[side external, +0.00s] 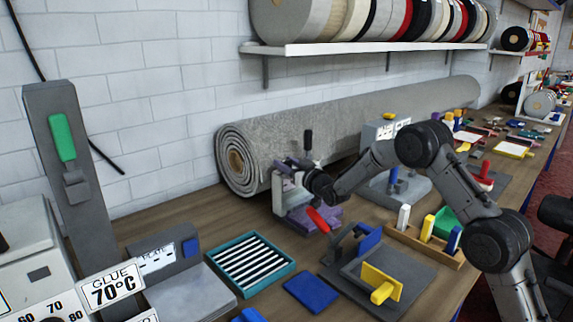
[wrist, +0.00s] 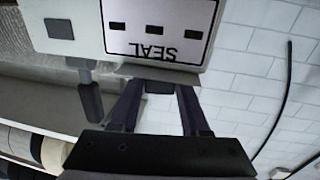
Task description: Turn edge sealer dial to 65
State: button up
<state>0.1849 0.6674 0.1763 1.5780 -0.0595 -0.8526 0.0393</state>
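The edge sealer (wrist: 150,28) fills the top of the wrist view, upside down, with a "SEAL" label. A dark lever (wrist: 89,100) hangs beside it. In the side external view, a pale machine on a purple base (side external: 307,217) stands behind my gripper and seems to be the same sealer; its dial face is not readable there. My gripper (wrist: 160,85) has its two fingers apart, tips close to the sealer's lower edge. A small dark block (wrist: 158,88) shows between the fingertips; I cannot tell whether it is the dial or whether the fingers touch it.
A grey rug roll (side external: 330,135) lies behind. In front are a teal rack (side external: 287,263), a blue block (side external: 311,292), a grey fixture plate (side external: 415,280) and a wooden tray (side external: 420,244). A glue machine (side external: 28,240) with a "70°C" sign (side external: 111,289) stands lower left.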

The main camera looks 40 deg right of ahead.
jog(key=o, duration=0.3)
jog(key=shift+o, duration=0.2)
jog(key=s+a, duration=0.1)
jog(key=s, duration=1.1)
jog(key=shift+a, duration=0.35)
jog(key=shift+c, duration=0.3)
